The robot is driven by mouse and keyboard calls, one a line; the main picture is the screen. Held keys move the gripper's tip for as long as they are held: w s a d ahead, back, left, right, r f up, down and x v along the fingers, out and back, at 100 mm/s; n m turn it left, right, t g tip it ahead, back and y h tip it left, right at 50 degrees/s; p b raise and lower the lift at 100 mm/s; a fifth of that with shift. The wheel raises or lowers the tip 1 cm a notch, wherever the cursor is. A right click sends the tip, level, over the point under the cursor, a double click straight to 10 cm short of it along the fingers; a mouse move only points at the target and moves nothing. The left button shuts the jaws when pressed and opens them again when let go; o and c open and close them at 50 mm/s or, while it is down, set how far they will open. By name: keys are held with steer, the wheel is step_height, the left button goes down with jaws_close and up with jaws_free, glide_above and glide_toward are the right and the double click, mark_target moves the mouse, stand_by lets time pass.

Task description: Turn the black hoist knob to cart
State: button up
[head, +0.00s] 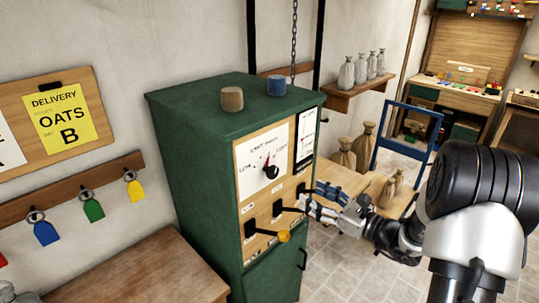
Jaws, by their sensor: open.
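The black hoist knob (271,171) sits on the white dial plate (252,163) on the front of the green cabinet. A red pointer at the knob points up, slightly left. The lettering around the dial is too small to read surely. My gripper (304,199) is open, in front of the panel, below and right of the knob and apart from it. Its fingertips are close to a black lever (286,209); I cannot tell whether they touch it.
A lever with a yellow ball (284,236) sticks out low on the green cabinet (186,150). A brown cylinder (232,98) and a blue one (276,86) stand on top. A blue-framed cart (404,150) stands behind my arm. A wooden table (150,272) is at lower left.

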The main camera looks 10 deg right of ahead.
mark_target(275, 172)
steer(key=x, duration=1.1)
steer(key=b+x, duration=0.1)
steer(key=x, duration=0.5)
steer(key=shift+w+d+r, duration=0.1)
steer(key=shift+w+d, duration=0.25)
steer(key=shift+d, duration=0.05)
steer(key=c, duration=1)
